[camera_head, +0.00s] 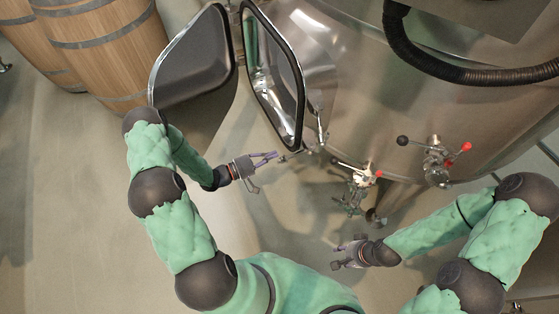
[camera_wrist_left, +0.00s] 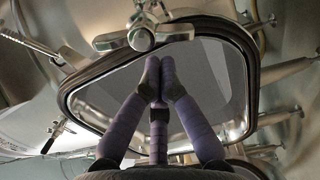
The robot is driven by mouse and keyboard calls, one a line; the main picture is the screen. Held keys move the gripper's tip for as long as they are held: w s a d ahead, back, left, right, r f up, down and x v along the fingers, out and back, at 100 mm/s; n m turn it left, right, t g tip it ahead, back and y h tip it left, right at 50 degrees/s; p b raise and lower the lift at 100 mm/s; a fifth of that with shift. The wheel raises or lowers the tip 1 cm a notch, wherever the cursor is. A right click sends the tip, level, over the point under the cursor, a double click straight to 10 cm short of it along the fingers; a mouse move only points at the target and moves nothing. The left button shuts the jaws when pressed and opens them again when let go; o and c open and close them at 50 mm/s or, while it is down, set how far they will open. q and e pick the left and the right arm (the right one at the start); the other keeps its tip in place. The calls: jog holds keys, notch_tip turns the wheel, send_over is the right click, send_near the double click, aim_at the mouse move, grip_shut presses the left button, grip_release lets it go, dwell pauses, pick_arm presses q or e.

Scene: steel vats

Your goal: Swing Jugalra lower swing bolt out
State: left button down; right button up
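The steel vat Jugalra (camera_head: 345,75) fills the upper right of the head view. Its hatch opening (camera_head: 297,110) has a dark-sealed rim, and its door (camera_head: 195,70) is swung open to the left. A lower swing bolt (camera_head: 289,157) shows near the bottom of the rim. In the left wrist view a bolt with a winged metal knob (camera_wrist_left: 141,36) stands just beyond my fingertips. My left gripper (camera_head: 274,155) has its purple fingertips together (camera_wrist_left: 159,78), with nothing visible between them. Contact with the bolt cannot be told. My right gripper (camera_head: 338,256) is open and empty, low over the floor.
A valve with red and black handles (camera_head: 436,160) and another valve cluster (camera_head: 358,180) stick out of the vat to the right of my left gripper. A dark hose (camera_head: 440,65) runs across the upper right. Wooden barrels (camera_head: 105,45) stand upper left. Floor between the arms is clear.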

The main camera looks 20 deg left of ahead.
pick_arm(q)
jog(key=shift+s+d, duration=0.15)
jog(key=shift+s+d, duration=0.3)
jog(key=shift+d, duration=0.05)
